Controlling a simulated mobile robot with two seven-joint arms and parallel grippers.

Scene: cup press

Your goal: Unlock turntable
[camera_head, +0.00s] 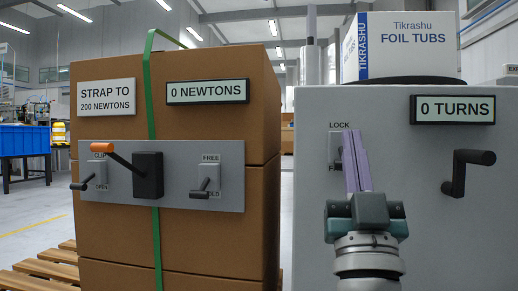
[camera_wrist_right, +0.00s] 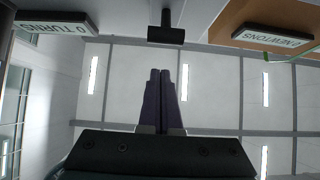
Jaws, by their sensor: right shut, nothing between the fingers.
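The turntable is a dark disc (camera_head: 408,80) on top of a grey cabinet (camera_head: 430,240). A plate marked LOCK (camera_head: 333,146) is on the cabinet's front at the left; its lower label is partly covered. My right gripper (camera_head: 350,134) is in front of this plate, with its purple fingers shut and empty, pointing up. In the right wrist view, a dark lever (camera_wrist_right: 166,35) shows just beyond my shut fingertips (camera_wrist_right: 160,73), with a gap in the picture. I cannot tell the distance in depth. My left gripper is out of view.
A foil tubs box (camera_head: 410,45) stands on the turntable. A black crank (camera_head: 463,172) and a "0 TURNS" display (camera_head: 452,109) are on the cabinet's right. Left stands a strapped brown box (camera_head: 115,235) with a grey lever panel (camera_head: 122,200). A narrow gap separates box and cabinet.

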